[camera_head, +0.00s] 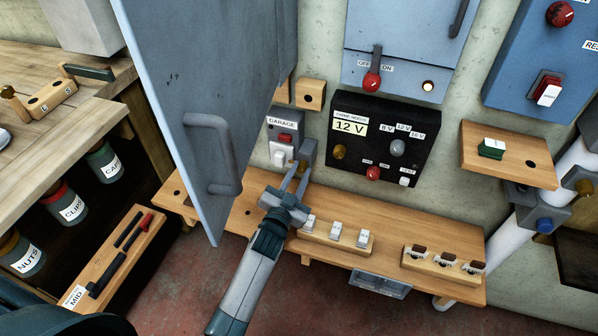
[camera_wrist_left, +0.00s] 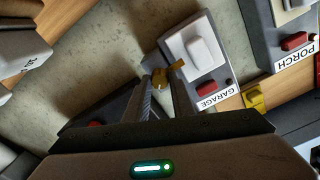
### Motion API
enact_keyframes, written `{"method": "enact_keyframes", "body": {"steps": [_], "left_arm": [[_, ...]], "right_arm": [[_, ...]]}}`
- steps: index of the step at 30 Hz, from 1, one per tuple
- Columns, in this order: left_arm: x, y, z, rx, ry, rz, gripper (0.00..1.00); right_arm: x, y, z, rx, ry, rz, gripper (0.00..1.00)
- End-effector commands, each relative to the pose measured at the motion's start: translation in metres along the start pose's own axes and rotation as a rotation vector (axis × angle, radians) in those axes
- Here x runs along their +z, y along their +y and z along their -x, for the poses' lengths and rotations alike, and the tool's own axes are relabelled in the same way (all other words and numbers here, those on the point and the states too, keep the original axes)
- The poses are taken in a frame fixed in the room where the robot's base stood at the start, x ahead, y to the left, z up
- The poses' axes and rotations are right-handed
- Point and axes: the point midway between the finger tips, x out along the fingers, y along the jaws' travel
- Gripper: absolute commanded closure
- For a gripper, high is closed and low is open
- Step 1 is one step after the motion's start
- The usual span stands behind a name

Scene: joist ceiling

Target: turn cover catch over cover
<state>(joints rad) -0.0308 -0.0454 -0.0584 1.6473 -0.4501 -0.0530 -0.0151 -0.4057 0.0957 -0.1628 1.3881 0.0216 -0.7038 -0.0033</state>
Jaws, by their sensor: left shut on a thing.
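My left gripper (camera_head: 297,177) reaches up to the lower right side of the grey GARAGE switch box (camera_head: 279,141). The box has a white rocker, a red part and a label, and also shows in the left wrist view (camera_wrist_left: 213,76). In that view my left gripper (camera_wrist_left: 161,85) has its fingertips shut on a small brass catch (camera_wrist_left: 159,77) at the edge of the box. The fingers hide part of the catch. I cannot clearly tell a cover apart from the box. My right gripper is not in view.
A blue cabinet door (camera_head: 197,95) with a handle stands close left of my left arm. A black 12 V panel (camera_head: 382,137) is on the right. A PORCH box (camera_wrist_left: 285,35) sits beside GARAGE.

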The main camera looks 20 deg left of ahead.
Motion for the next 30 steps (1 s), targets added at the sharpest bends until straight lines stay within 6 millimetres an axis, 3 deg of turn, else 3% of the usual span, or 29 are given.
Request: {"method": "enact_keyframes", "body": {"steps": [17, 18, 20, 30], "left_arm": [[-0.0005, -0.0001, -0.0003, 0.000, 0.001, -0.054, 1.00], [-0.0005, -0.0001, -0.0003, 0.000, 0.001, -0.053, 0.75], [-0.0005, -0.0001, -0.0003, 0.000, 0.001, -0.053, 0.61], [-0.0001, 0.0000, 0.0005, 0.000, 0.001, -0.052, 0.59]], "right_arm": [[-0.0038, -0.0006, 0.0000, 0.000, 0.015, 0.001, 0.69], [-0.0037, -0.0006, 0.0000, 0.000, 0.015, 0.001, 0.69], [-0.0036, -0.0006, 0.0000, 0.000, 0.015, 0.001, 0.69], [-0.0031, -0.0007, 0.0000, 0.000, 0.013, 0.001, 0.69]]}}
